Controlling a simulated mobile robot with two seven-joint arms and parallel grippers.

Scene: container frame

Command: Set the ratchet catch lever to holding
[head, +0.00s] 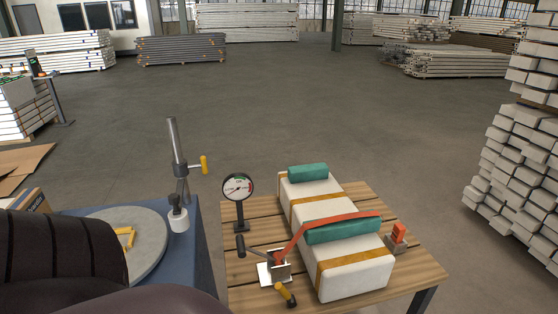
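A ratchet (279,266) on a white base plate (263,274) sits at the front left of a slatted wooden table (237,293). A crank handle (258,250) with a black grip reaches left from it. A short lever with a yellow and black grip (286,295) points down toward the front; I take it for the catch lever, but its setting cannot be told. An orange strap (335,221) runs from the ratchet over a green pad (343,231) on a white block (350,268) to an orange anchor (399,233). Neither gripper is in view.
A round dial gauge (238,187) stands behind the ratchet. A second green pad (308,172) lies at the block's far end. A blue table (198,262) at left carries a grey disc (157,227) and a post with a yellow handle (203,164).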

